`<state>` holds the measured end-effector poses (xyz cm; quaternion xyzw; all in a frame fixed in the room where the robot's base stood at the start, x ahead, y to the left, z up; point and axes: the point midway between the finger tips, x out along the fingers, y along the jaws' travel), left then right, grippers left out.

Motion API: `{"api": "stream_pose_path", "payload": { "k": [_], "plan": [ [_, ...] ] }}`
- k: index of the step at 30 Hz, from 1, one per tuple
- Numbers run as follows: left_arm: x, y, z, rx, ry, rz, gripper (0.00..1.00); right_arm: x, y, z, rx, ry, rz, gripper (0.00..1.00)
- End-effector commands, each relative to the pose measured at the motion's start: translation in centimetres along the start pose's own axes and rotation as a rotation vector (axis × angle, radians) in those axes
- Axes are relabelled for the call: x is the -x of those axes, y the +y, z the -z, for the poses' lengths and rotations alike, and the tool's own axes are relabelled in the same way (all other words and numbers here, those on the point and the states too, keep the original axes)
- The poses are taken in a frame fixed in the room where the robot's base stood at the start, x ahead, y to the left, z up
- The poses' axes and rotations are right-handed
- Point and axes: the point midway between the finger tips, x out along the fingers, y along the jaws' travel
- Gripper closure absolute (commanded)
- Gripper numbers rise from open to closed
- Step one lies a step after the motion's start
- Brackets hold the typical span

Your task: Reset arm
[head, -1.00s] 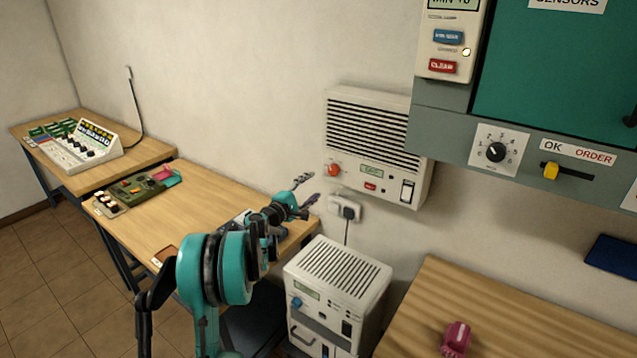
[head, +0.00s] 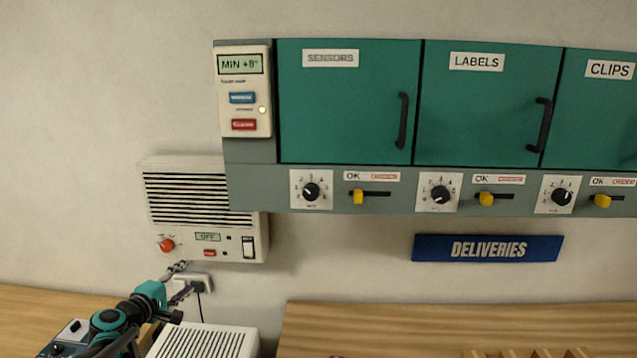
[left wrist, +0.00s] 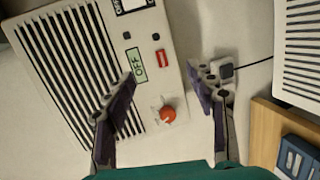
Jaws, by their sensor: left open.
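My left gripper (head: 180,283) is at the lower left of the head view, in front of the wall just below the white wall heater-like unit (head: 165,217). In the left wrist view the two fingers of my left gripper (left wrist: 165,105) are spread apart with nothing between them. The unit's red-orange knob (head: 166,245) shows beyond the fingers in the left wrist view (left wrist: 167,114), apart from both. Its small display reads OFF (head: 208,237). My right gripper is in neither view.
A wall socket with a plug (head: 197,284) is close to my left gripper. A white vented box (head: 205,342) stands below. Teal cabinets (head: 345,105) with dials and yellow sliders hang to the right, above a blue DELIVERIES sign (head: 487,248) and a wooden worktop (head: 380,325).

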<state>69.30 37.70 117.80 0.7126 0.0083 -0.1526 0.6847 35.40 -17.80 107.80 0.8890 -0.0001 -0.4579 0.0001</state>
Motion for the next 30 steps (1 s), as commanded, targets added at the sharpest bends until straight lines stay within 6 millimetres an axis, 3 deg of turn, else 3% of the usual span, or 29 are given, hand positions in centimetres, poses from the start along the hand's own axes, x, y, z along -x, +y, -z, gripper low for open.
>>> {"api": "stream_pose_path", "payload": {
  "k": [1, 6, 12, 16, 21, 25, 30],
  "plan": [
    [0.8, -0.2, -3.9, -0.081, -0.040, 0.054, 0.44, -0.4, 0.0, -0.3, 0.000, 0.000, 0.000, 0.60],
    [5.1, -2.6, -13.9, -0.375, -0.153, 0.231, 0.44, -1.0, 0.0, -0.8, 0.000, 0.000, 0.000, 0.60],
    [12.5, -8.0, -22.3, -0.736, -0.278, 0.416, 0.44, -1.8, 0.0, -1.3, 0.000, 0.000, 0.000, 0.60],
    [17.7, -12.3, -25.4, -0.972, -0.347, 0.521, 0.44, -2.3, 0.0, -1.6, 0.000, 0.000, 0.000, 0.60],
    [22.7, -16.9, -26.8, -1.221, -0.403, 0.623, 0.44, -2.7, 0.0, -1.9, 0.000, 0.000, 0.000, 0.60],
    [24.7, -18.8, -26.7, -1.327, -0.420, 0.665, 0.44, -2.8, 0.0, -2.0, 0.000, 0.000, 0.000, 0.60],
    [25.4, -19.4, -26.6, -1.367, -0.426, 0.682, 0.44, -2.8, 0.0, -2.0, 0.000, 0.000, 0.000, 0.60]
  ]
}}
